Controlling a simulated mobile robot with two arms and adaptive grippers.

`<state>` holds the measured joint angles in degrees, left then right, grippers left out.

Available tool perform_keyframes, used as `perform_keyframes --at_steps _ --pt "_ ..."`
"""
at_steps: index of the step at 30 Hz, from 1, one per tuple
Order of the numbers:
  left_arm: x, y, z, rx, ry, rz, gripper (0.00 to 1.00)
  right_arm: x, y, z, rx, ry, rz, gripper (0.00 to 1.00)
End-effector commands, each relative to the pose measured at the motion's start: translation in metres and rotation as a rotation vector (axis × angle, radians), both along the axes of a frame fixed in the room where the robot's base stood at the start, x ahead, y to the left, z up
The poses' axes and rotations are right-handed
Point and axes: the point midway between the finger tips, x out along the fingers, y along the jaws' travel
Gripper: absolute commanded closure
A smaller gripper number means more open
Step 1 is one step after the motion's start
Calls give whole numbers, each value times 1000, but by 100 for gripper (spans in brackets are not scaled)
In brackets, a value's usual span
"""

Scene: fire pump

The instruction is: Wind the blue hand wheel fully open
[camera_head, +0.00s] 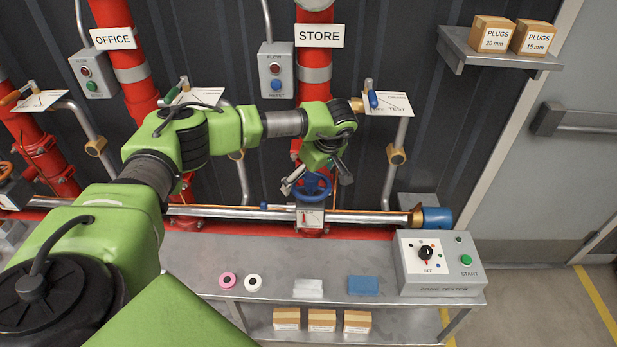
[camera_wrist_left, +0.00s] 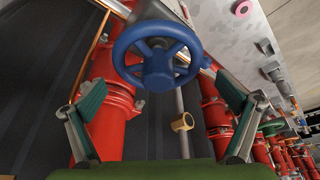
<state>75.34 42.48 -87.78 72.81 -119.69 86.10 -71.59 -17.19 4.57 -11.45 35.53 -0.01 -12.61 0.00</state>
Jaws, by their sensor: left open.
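The blue hand wheel (camera_head: 314,187) sits on the red STORE pipe, just above a small gauge plate (camera_head: 310,218). In the left wrist view the blue hand wheel (camera_wrist_left: 157,58) shows its rim, spokes and hub, ahead of the fingers. My left gripper (camera_head: 317,181) hangs over the wheel in the head view. In the left wrist view my left gripper (camera_wrist_left: 160,110) is open, with one finger on each side and nothing between them. The fingers look apart from the rim. My right gripper is not in view.
A steel bench (camera_head: 200,260) holds tape rolls, a white cloth, a blue cloth (camera_head: 363,285) and a control box (camera_head: 440,262). A horizontal steel pipe (camera_head: 375,217) runs behind it to a blue end cap (camera_head: 432,218). A STORE control box (camera_head: 276,75) hangs above.

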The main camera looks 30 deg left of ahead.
Motion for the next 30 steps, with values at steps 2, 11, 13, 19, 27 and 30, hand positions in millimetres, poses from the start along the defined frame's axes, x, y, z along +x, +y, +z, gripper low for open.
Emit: perform_keyframes --at_steps 2,11,13,19,27,30 --pt "0 0 2 1 -1 -1 0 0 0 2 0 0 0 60" --pt "0 1 30 1 -1 -1 0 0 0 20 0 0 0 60" --pt "0 1 36 1 -1 -1 0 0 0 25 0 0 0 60" --pt "0 1 56 1 -2 -2 0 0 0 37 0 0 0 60" --pt "0 1 71 1 0 -2 0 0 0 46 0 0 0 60" --pt "0 1 70 1 0 -2 0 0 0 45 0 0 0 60"
